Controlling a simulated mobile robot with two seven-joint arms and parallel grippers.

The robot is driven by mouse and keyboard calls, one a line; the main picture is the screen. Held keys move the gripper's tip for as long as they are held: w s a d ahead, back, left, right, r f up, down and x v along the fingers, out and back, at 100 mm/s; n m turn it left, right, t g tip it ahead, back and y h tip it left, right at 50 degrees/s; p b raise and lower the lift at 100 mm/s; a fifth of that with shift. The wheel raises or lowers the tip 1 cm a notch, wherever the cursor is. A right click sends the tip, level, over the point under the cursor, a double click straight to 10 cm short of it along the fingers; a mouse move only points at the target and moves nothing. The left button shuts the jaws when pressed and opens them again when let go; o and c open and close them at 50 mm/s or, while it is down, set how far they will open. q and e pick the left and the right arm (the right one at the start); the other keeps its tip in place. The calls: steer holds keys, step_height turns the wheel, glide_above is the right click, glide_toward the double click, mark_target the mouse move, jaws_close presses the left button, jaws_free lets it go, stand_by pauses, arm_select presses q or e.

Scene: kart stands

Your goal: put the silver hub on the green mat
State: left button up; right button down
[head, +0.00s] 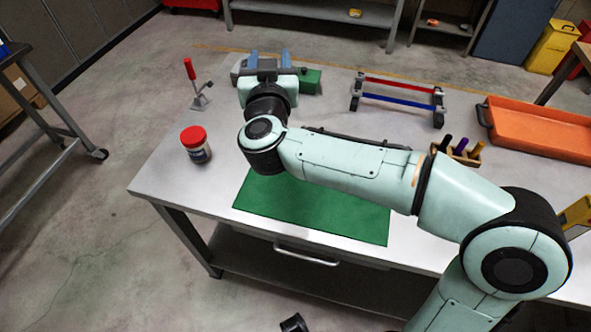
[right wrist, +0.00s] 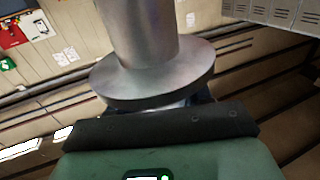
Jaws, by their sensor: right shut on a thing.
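The silver hub (right wrist: 141,35), a metal cylinder with a wide round flange, fills the upper middle of the right wrist view. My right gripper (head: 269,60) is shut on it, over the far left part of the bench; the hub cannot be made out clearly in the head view. The green mat (head: 320,212) lies flat at the bench's front edge, nearer than the gripper. My right arm passes over the mat's back part and hides it. Nothing shows on the visible part of the mat.
A red-lidded jar (head: 196,145) stands left of the mat, and a red-handled clamp (head: 196,85) behind it. A green block (head: 310,81) is beside the gripper. A rack with red and blue bars (head: 398,98), a pen holder (head: 458,153) and an orange tray (head: 540,130) stand rightward.

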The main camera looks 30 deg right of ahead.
steer(key=shift+w+a, duration=0.2)
steer(key=shift+a, duration=0.1)
steer(key=shift+w+a+f, duration=0.1)
steer(key=shift+w+f, duration=0.05)
steer(key=shift+f, duration=0.15)
step_height(320, 180, down, 9)
steer(key=b, duration=0.3)
steer(key=shift+r+b, duration=0.2)
steer(key=shift+b, duration=0.1)
arm_select(q)
steer(key=w+a+f+t+y+b, duration=0.1)
steer(key=w+a+f+t+b, duration=0.1)
steer(key=w+f, duration=0.5)
steer(key=shift+w+a+f+n+t+b, duration=0.3)
steer(key=shift+w+a+f+b, duration=0.15)
steer(key=shift+a+b, duration=0.4)
arm_select(e)
step_height(320, 180, down, 11)
steer(key=shift+r, duration=0.15)
arm_select(q)
steer(key=shift+d, duration=0.1)
arm_select(e)
steer(key=shift+c, duration=2.4)
jaws_free()
steer(key=shift+f, duration=0.2)
arm_select(q)
steer(key=shift+w, duration=0.1)
